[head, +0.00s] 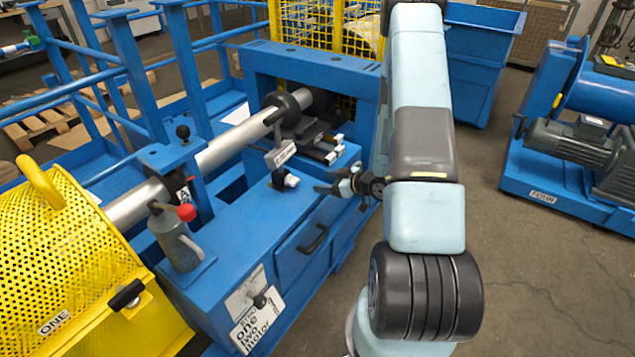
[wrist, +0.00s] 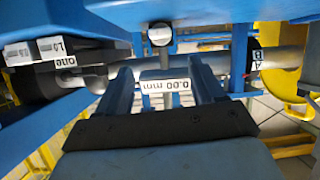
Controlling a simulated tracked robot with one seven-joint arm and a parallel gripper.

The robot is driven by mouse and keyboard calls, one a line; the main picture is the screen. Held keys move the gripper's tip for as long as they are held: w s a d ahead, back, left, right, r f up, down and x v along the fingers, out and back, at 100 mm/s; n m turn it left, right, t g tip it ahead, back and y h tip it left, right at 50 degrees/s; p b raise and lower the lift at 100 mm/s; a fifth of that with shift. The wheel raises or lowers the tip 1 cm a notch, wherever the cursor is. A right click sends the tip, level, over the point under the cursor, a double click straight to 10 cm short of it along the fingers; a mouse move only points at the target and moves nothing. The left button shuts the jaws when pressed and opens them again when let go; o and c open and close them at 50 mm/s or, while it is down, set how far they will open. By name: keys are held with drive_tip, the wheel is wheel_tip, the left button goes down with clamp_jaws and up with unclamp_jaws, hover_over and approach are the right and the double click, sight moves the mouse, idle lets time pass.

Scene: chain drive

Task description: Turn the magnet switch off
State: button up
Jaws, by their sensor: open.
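The gauge (head: 280,154) is a small grey unit with a white label, standing on the blue frame beside the shaft. In the wrist view its label (wrist: 166,86) reads 0.00 mm and lies between my fingers. A round, pale-faced knob (head: 285,180) sits below the gauge on the blue frame; it looks like the magnet switch. In the wrist view the knob (wrist: 159,34) is just beyond my fingertips, apart from them. Which way the switch is turned cannot be told.
The grey shaft (head: 235,140) runs through the blue frame (head: 320,65) behind the gauge. A yellow guard (head: 65,250) and an oil can (head: 175,240) are at left. A drawer handle (head: 313,239) juts below. Floor (head: 530,270) at right is free.

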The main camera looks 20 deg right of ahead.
sight(295, 180)
drive_tip(key=shift+s+d+r, duration=0.1)
drive_tip(key=shift+s+d, duration=0.1)
drive_tip(key=shift+s, duration=0.05)
drive_tip(key=x, duration=1.4)
drive_tip(key=shift+r, duration=0.15)
drive_tip(key=c, duration=1)
drive_tip(key=shift+o, duration=0.2)
